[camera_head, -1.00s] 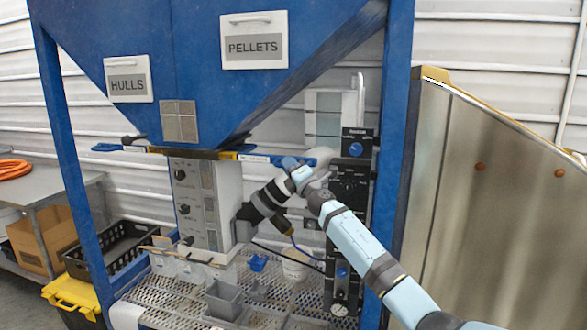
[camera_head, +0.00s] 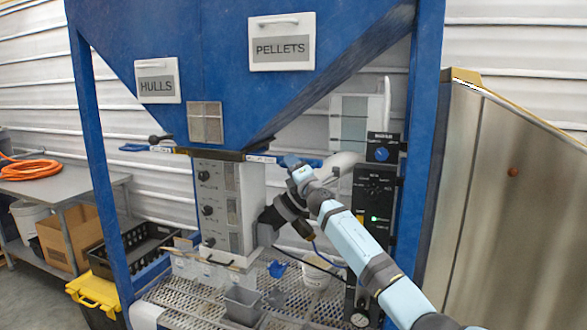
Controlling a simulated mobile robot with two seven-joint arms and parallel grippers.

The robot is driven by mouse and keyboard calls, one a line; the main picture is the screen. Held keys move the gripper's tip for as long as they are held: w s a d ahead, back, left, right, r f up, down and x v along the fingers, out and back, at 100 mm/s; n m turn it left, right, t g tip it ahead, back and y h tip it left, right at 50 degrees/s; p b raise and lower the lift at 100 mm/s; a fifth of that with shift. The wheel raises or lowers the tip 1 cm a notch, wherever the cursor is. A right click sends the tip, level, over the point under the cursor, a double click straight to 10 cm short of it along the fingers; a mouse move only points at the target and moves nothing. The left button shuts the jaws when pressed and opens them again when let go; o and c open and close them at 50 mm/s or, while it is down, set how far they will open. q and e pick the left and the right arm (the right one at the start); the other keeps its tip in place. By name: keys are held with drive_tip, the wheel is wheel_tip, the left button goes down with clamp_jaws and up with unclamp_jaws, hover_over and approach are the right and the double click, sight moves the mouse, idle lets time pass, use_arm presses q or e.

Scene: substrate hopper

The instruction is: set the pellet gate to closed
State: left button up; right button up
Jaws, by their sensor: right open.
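The blue hopper has a hatch marked PELLETS (camera_head: 281,42) and one marked HULLS (camera_head: 157,80). Under its outlet a flat blue bar with a small white label (camera_head: 262,158) runs to the right; it looks like the pellet gate's slide. My right gripper (camera_head: 270,219) is dark, open and empty, low beside the right edge of the grey control box (camera_head: 230,205), below the bar. Whether it touches the box cannot be told. My left gripper is out of view.
A dark control panel (camera_head: 374,190) with a lit green lamp stands right of my wrist. A perforated deck below holds a grey bin (camera_head: 242,305), a white bucket (camera_head: 317,273) and a blue scoop (camera_head: 277,269). Blue posts (camera_head: 424,150) flank the space.

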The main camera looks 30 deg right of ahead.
drive_tip(key=shift+s+d+f, duration=0.1)
drive_tip(key=shift+s+f, duration=0.1)
drive_tip(key=shift+s, duration=0.3)
drive_tip(key=v, duration=1.2)
drive_tip(key=shift+s+b, duration=0.35)
drive_tip(key=shift+b, duration=0.05)
drive_tip(key=shift+f, duration=0.15)
drive_tip(key=s+a+f+m+g+p, duration=0.1)
drive_tip(key=s+a+f+m+g, duration=0.3)
drive_tip(key=f, duration=0.6)
drive_tip(key=s+a+f+m+y+p, duration=0.1)
drive_tip(key=s+a+f+m, duration=0.2)
drive_tip(key=s+a+f, duration=0.5)
drive_tip(key=s+a+f+m+g+p, duration=0.1)
drive_tip(key=s+a+f+m+g, duration=0.2)
drive_tip(key=f, duration=0.8)
drive_tip(key=s+a+f+m+g+y+p, duration=0.1)
drive_tip(key=s+a+f+m, duration=0.4)
drive_tip(key=s, duration=0.8)
drive_tip(key=s+a+f+m+g, duration=0.3)
drive_tip(key=s+a+f+m, duration=0.2)
drive_tip(key=s, duration=0.9)
wheel_tip(320, 180, down, 2)
drive_tip(key=shift+a+f+g+y+p, duration=0.15)
drive_tip(key=shift+a+g+y+p, duration=0.15)
drive_tip(key=shift+a+y+p, duration=0.1)
